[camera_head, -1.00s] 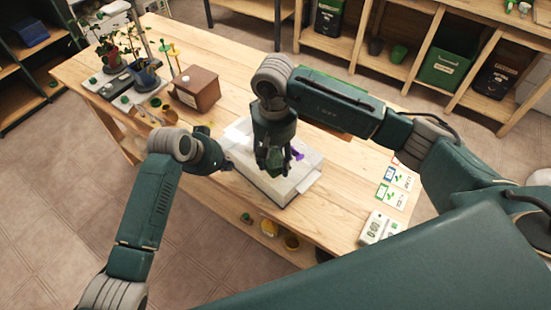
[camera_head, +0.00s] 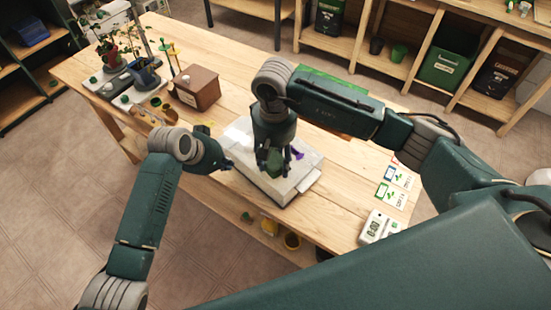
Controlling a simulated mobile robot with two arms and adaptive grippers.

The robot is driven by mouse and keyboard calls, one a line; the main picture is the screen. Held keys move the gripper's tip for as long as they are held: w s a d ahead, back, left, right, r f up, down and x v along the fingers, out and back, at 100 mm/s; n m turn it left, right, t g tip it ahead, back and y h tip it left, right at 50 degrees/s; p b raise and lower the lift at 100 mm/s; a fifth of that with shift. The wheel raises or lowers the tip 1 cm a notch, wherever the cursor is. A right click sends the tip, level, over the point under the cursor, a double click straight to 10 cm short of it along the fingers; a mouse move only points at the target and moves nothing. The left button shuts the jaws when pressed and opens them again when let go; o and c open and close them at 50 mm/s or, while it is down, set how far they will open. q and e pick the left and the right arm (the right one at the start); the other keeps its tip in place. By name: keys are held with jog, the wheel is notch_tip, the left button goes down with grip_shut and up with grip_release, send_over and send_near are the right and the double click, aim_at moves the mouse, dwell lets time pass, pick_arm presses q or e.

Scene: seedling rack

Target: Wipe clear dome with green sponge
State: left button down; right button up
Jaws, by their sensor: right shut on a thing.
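The clear dome (camera_head: 306,168) is a pale, see-through box-shaped cover lying on the wooden table in the middle of the view. A small purple mark (camera_head: 297,154) shows on its top beside my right gripper. My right gripper (camera_head: 275,168) points down over the dome's top and is shut on the green sponge (camera_head: 274,162), which is mostly hidden between the dark fingers. I cannot tell whether the sponge touches the dome. My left gripper (camera_head: 229,164) is low at the dome's left edge; its fingers are too small and dark to tell if they are open.
Seed cards (camera_head: 393,186) and a white digital device (camera_head: 379,226) lie to the right. Bare table (camera_head: 335,215) shows in front of the dome.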

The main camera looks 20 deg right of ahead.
jog(key=shift+f, duration=0.8)
jog(key=shift+w, duration=0.1)
